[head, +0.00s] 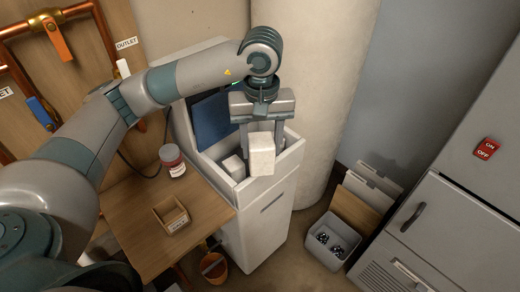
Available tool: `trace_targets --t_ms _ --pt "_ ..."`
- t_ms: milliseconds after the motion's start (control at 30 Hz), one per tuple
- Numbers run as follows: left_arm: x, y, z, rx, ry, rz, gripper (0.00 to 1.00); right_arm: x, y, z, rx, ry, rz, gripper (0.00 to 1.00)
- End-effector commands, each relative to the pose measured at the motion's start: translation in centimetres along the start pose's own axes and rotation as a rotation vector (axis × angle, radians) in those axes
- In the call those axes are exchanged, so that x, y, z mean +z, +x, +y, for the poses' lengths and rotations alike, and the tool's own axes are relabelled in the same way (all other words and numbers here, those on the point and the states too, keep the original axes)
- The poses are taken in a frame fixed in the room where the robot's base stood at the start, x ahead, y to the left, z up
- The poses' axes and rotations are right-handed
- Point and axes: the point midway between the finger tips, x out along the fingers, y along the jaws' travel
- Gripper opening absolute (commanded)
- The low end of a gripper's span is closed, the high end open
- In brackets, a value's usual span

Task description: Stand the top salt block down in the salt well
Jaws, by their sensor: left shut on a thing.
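My left gripper (264,135) hangs over the open salt well (288,165) of the white cabinet. It is shut on a white salt block (261,153), with one finger on each side of it. The held block is upright and overlaps the well's opening in the picture. I cannot tell whether it touches anything below. Another white block (234,167) sits in the well to the left of the held one. The well's floor is mostly hidden by the blocks and the gripper. My right gripper is not in view.
A dark blue lid (212,125) stands open behind the well. A grey bin (334,241) is on the floor at right.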

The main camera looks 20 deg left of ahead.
Motion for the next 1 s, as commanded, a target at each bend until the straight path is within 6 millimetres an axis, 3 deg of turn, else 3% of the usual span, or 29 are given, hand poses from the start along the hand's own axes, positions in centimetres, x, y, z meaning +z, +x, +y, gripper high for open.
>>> trace_targets --t_ms 200,400,1000 --pt "0.4 -0.1 0.1 0.002 0.34 0.003 0.05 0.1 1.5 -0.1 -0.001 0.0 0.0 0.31" --pt "0.7 -0.4 0.0 0.001 0.513 0.001 0.05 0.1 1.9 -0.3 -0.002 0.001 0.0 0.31" --pt "0.7 -0.5 0.0 0.001 0.552 0.001 0.05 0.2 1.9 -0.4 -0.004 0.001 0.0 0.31"
